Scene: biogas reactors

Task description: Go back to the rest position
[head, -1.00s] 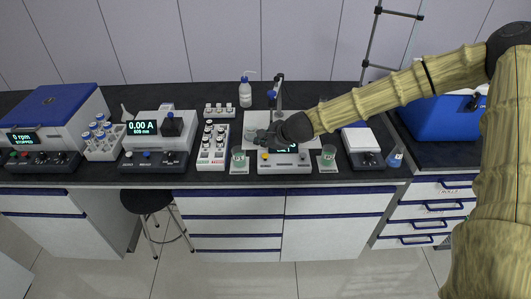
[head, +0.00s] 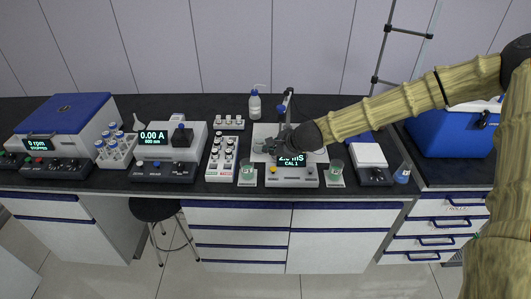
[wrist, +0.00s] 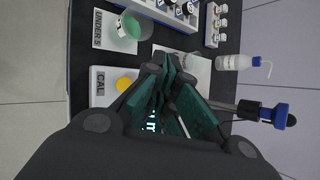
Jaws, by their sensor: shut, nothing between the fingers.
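My gripper (head: 268,147) is shut and empty, above the bench behind the conductivity meter (head: 291,178). In the wrist view, the fingers of my gripper (wrist: 174,72) come together over the meter and hide much of its display. In the head view the meter's display reads CAL 1 on its lower line, with the upper line partly covered by my wrist. A beaker with green liquid (head: 246,171) stands left of the meter on a labelled pad. A second green beaker (head: 335,170) stands to its right.
A wash bottle (head: 254,105) and a probe stand (head: 287,108) are behind my gripper. A vial rack (head: 221,158), photometer (head: 172,152) and centrifuge (head: 62,134) are left. A balance (head: 370,160), small flask (head: 402,173) and blue box (head: 452,132) are right.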

